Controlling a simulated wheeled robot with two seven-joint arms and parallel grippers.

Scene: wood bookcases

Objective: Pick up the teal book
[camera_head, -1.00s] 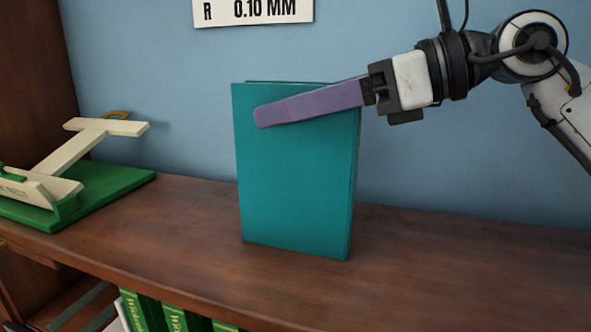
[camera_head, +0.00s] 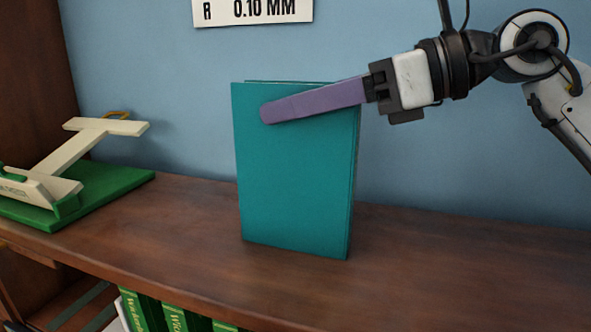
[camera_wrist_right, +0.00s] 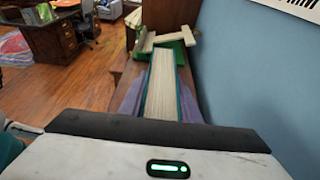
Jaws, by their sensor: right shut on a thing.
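The teal book (camera_head: 295,180) stands upright on the wooden shelf top, its cover facing the head camera. My right gripper (camera_head: 312,101) comes in from the right with one purple finger flat across the upper part of the front cover; the other finger is hidden behind the book. In the right wrist view the book's page edges (camera_wrist_right: 162,88) lie between the two purple fingers, and the gripper is shut on it. The book's bottom appears to rest on the shelf. My left gripper is not in view.
A green and cream stand (camera_head: 85,190) sits to the left on the wooden shelf top (camera_head: 450,270). A blue wall (camera_head: 440,160) with a sign (camera_head: 253,10) is behind. Green books (camera_head: 175,315) are on a shelf below. The shelf top right of the book is clear.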

